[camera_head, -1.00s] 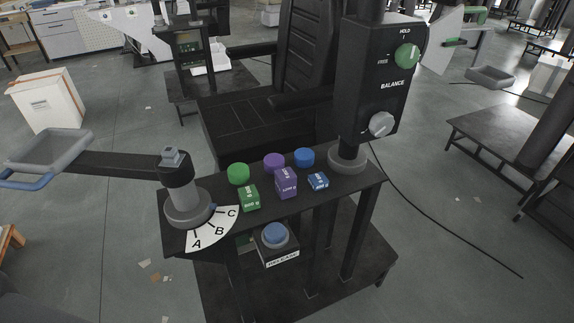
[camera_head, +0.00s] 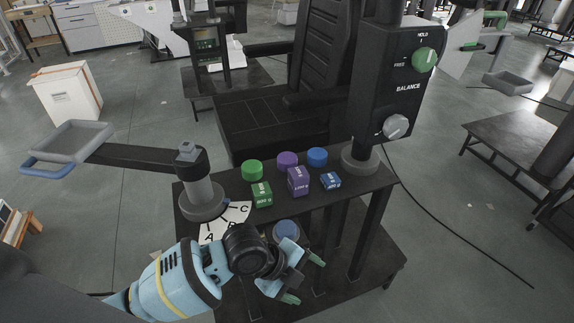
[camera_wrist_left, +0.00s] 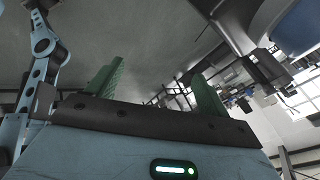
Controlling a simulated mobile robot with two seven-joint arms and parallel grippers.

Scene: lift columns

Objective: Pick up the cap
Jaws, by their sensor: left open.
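Three round caps stand in a row on the black bench (camera_head: 352,188): a green cap (camera_head: 252,169), a purple cap (camera_head: 287,160) and a blue cap (camera_head: 317,157). In front of them sit a green block (camera_head: 261,195), a purple block (camera_head: 298,181) and a blue block (camera_head: 331,181). My left gripper (camera_head: 304,279) is open and empty, low in front of the bench, apart from the caps. Its green fingers also show in the left wrist view (camera_wrist_left: 157,85), with nothing between them. It partly hides the blue-topped button (camera_head: 287,230). My right gripper is out of view.
A grey post (camera_head: 203,193) with a swing arm and grey tray (camera_head: 73,141) stands at the bench's left, beside a lettered A-B-C dial. A black column (camera_head: 386,110) with a green knob and a grey knob rises at the right. A black seat (camera_head: 318,60) is behind.

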